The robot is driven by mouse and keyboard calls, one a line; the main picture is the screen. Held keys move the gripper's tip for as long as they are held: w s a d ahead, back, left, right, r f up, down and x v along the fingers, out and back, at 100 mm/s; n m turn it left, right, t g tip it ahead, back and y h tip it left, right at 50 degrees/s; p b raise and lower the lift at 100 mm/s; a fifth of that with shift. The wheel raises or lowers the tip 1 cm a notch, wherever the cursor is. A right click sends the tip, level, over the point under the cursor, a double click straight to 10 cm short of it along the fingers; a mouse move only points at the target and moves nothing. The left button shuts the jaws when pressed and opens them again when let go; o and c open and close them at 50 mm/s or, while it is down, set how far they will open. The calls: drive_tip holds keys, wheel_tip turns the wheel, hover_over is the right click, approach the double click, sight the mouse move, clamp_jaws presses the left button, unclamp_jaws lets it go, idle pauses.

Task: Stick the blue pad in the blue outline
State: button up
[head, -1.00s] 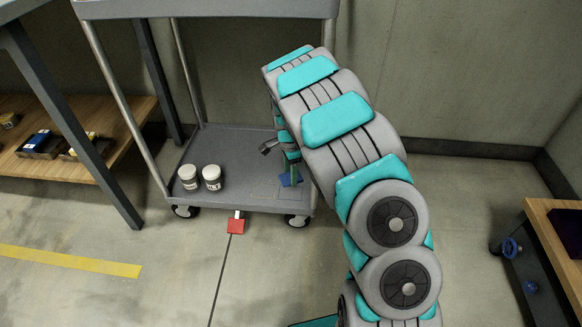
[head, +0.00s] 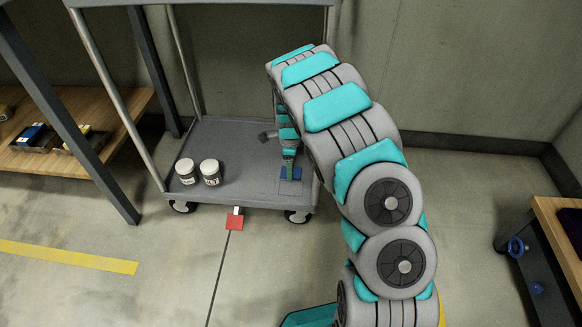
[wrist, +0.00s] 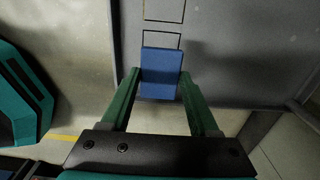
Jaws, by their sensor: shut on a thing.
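The blue pad (wrist: 161,73) is between the green fingers of my gripper (wrist: 160,84), which is shut on it. In the head view the pad (head: 291,173) is at the right end of the cart's lower grey shelf (head: 240,188), below my gripper (head: 289,160). In the wrist view a thin dark outline (wrist: 162,31) shows just beyond the pad's far edge. Its near part is hidden by the pad, and its colour is hard to tell. A second outline (wrist: 164,20) lies farther off. I cannot tell whether the pad touches the shelf.
Cart posts rise around the shelf. A wooden bench (head: 560,225) is at the right.

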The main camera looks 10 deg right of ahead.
hover_over(291, 188)
drive_tip(key=shift+s+f+b, duration=0.1)
drive_tip(key=shift+f+b, duration=0.2)
drive_tip(key=shift+f, duration=1.9)
drive_tip(key=shift+f, duration=0.15)
drive_tip(key=shift+f, duration=1)
drive_tip(key=shift+f+b, duration=0.5)
drive_tip(key=shift+f, duration=0.1)
idle(0.5)
drive_tip(key=o, duration=1.2)
